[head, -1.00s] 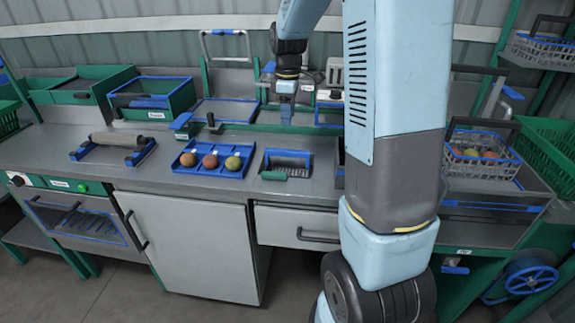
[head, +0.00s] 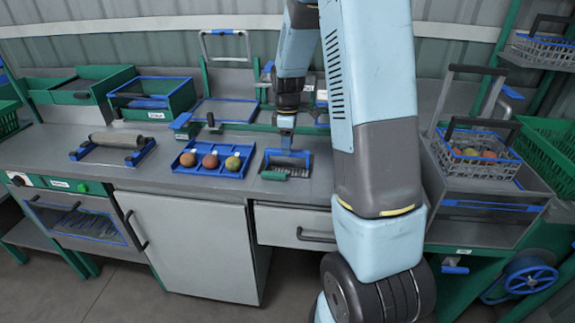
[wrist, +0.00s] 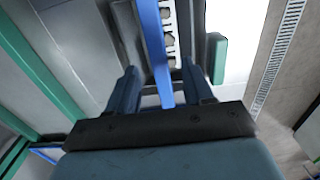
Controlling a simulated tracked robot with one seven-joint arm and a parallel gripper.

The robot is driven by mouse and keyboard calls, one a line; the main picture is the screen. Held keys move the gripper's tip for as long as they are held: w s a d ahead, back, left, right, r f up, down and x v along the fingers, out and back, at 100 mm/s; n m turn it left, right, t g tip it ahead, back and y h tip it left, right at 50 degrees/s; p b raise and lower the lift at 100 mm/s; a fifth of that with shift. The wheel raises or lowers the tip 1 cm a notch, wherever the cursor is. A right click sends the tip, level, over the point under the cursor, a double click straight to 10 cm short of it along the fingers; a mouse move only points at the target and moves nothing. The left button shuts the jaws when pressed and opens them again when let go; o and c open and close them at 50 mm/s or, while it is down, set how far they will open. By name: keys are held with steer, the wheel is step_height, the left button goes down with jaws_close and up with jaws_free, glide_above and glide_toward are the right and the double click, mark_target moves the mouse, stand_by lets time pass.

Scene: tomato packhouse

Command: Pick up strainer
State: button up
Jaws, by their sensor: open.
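A blue-framed, grey slatted tool with a green handle lies on the counter, and it looks like the strainer (head: 301,171). In the wrist view, a blue bar of its frame (wrist: 154,45) runs between my fingers, with a row of holes beside it and the green handle (wrist: 218,58) to the right. My gripper (head: 287,149) points down over the back part of the tool. Its two fingers (wrist: 159,74) are apart, one on each side of the blue bar. Whether they touch it cannot be told.
A blue tray (head: 212,174) with three tomatoes stands left of the tool. A roller (head: 116,140) on a blue stand lies further left. A wire basket (head: 480,171) of tomatoes stands at right. A back ledge with green posts is close behind my gripper.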

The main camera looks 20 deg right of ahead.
steer(key=shift+f, duration=1.9)
jaws_close()
